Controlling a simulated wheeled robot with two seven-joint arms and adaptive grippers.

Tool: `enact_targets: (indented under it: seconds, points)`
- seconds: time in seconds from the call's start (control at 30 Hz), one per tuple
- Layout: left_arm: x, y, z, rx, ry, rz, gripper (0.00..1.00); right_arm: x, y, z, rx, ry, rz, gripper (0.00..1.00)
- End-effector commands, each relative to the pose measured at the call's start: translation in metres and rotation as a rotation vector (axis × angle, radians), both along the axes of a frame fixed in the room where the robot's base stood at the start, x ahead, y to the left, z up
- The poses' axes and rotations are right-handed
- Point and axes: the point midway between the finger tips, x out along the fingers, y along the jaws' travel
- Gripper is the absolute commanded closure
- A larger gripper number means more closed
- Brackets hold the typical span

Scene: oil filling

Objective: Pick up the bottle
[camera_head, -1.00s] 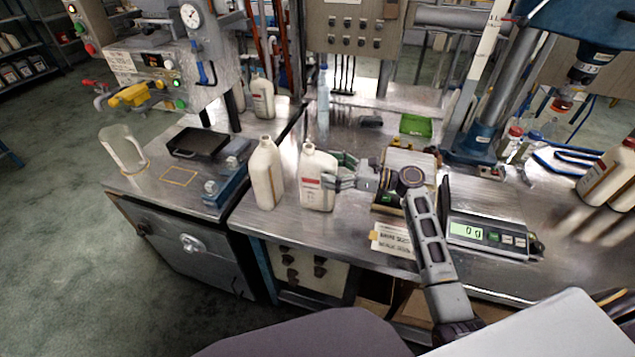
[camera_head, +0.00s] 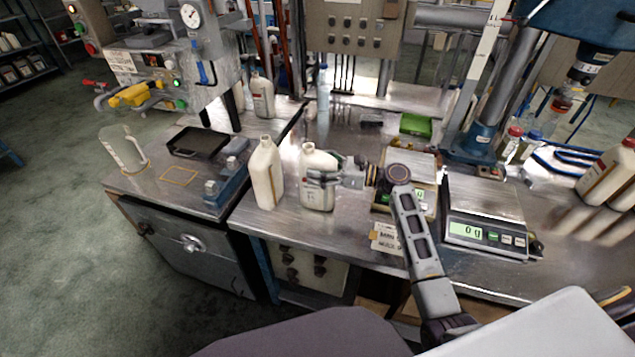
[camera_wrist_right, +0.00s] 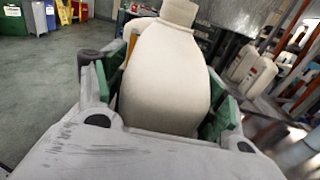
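A white bottle (camera_head: 318,192) with a narrow neck and a label stands upright on the metal bench. My right gripper (camera_head: 325,176) reaches it from the right, with one finger across its front; the far finger is hidden behind it. In the right wrist view, the bottle (camera_wrist_right: 166,80) fills the space between the green-padded fingers, and a narrow gap shows beside the left pad. The right gripper looks open around the bottle. A similar white bottle (camera_head: 265,175) stands just to the left, apart from it. My left gripper is out of view.
A digital scale (camera_head: 485,215) reading 0 g stands to the right. A second scale (camera_head: 425,168) lies behind my right forearm. A clear jug (camera_head: 121,152) and black tray (camera_head: 197,143) are on the left cabinet.

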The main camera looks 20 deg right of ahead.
Motion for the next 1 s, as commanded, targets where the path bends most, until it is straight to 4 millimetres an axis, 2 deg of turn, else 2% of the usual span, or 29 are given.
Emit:
enact_targets:
  seconds: [0.03,0.33,0.67,0.83,1.0]
  points:
    - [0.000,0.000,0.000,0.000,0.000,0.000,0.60,0.000,0.000,0.000,0.000,0.000,0.000,0.41]
    - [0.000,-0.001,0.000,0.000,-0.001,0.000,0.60,0.000,0.000,0.000,0.000,0.000,0.000,0.78]
    - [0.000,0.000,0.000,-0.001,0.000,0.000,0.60,0.000,0.000,0.005,-0.001,-0.001,0.000,0.79]
    - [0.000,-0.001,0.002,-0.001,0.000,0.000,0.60,0.000,0.000,0.018,-0.002,-0.003,0.000,0.79]
    - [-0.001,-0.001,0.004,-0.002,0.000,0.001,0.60,0.000,0.000,0.041,-0.002,-0.003,0.000,0.79]
